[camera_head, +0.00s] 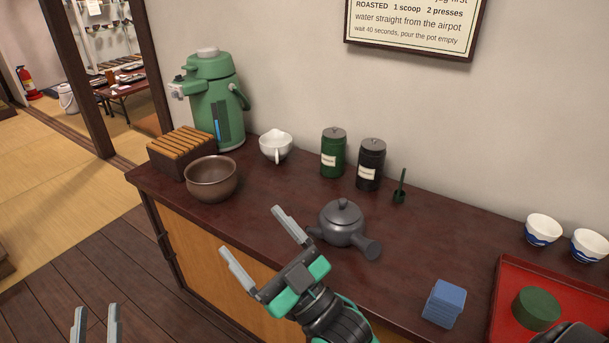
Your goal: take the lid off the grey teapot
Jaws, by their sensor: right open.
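The grey teapot (335,234) stands upright on the dark counter, right of the picture's middle. Its round lid (341,212), with a small knob, sits on top. A short side handle points to the lower right. My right gripper (257,238) is open and empty, just left of the teapot and apart from it. Its fingers point to the upper left. My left gripper (96,311) shows only its two finger ends at the bottom left edge. They stand apart with floor between them; the rest is out of frame.
Behind the teapot stand a green canister (333,153), a black canister (371,165) and a scoop (400,188). A brown bowl (211,180), a white spouted cup (276,147) and a green airpot (214,95) are at the left. A blue block (443,304) and red tray (510,275) lie right.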

